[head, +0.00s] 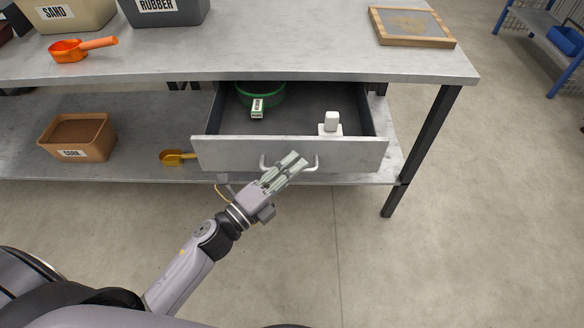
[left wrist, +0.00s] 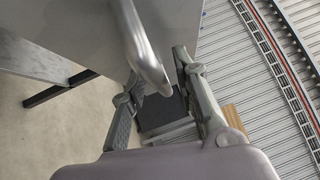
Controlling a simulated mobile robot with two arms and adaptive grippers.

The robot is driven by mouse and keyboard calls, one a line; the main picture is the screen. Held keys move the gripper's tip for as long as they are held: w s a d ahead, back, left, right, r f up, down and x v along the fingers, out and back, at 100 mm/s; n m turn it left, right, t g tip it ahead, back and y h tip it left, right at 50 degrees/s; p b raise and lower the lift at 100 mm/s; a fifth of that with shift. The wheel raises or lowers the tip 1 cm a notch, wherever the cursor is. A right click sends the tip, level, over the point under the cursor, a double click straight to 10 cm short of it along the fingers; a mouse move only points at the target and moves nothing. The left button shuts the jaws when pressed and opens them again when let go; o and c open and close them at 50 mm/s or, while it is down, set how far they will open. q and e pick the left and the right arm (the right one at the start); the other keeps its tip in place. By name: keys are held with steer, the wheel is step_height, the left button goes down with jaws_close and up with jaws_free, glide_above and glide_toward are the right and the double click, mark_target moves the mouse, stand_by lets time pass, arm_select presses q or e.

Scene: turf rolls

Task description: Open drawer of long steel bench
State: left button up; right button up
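The long steel bench (head: 300,52) has a grey drawer (head: 230,150) that is pulled well out, its inside showing. The drawer's curved metal handle (head: 314,165) is on its front panel. My left gripper (head: 293,162) is at this handle, in front of the panel. In the left wrist view the handle (left wrist: 143,50) reaches in between the two fingers (left wrist: 158,70), which stand apart with a gap visible. I cannot see a firm grip on it. My right gripper is not in view.
The drawer holds a green round item (head: 262,95) with a tag and a white object (head: 331,122). A yellow scoop (head: 175,157) and a brown bin (head: 78,137) are on the lower shelf. An orange scoop (head: 80,48) and a framed tray (head: 411,27) are on top. Floor at right is clear.

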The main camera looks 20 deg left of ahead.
arm_select(q)
steer(key=v, duration=1.2)
stand_by(0.5)
